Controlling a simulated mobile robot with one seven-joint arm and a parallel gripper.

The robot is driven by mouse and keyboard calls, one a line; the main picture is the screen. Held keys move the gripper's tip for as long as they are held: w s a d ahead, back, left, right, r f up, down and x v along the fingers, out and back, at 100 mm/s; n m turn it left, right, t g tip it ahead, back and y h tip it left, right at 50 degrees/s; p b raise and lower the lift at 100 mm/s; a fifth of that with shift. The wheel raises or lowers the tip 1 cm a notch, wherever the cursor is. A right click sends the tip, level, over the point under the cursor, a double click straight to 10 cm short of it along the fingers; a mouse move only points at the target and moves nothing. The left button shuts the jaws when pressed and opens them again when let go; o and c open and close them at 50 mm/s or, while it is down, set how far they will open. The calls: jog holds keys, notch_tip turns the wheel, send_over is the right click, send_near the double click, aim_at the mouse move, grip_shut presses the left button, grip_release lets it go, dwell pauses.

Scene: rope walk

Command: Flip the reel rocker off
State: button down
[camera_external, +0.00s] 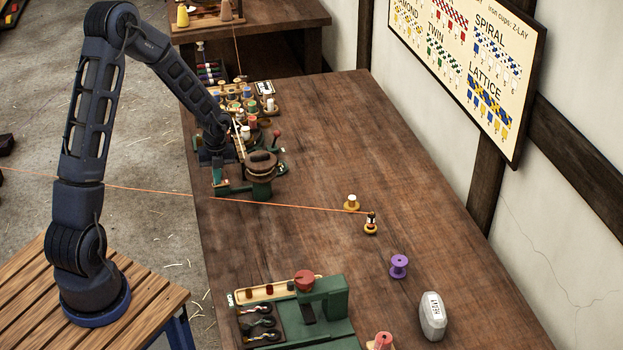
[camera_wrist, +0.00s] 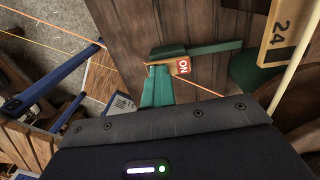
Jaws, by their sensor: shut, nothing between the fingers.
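The reel rocker (camera_wrist: 183,67) shows in the wrist view as a small piece with a red-and-white face reading ON, beside a green bar (camera_wrist: 205,48). My gripper (camera_wrist: 156,72) is shut and empty, with its tips close to the left of the ON face; I cannot tell whether they touch it. In the external view my arm reaches down to the green-based reel (camera_external: 262,172) at the table's left edge. There my fingertips and the rocker are too small or hidden to make out.
Spools and a tray crowd behind the reel. A green machine (camera_external: 325,305), purple spool (camera_external: 399,266) and white weight (camera_external: 432,316) stand nearer. The table's right middle is clear.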

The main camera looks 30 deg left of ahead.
aim_at(223, 182)
jog(key=shift+s+a+f, duration=0.15)
jog(key=shift+s+f, duration=0.15)
jog(key=shift+f, duration=0.05)
jog(key=shift+d, duration=0.25)
jog(key=shift+w+d, duration=0.6)
notch_tip(223, 182, up, 15)
jog(key=shift+w+a+f, duration=0.15)
jog(key=shift+w, duration=0.1)
dwell(0.3)
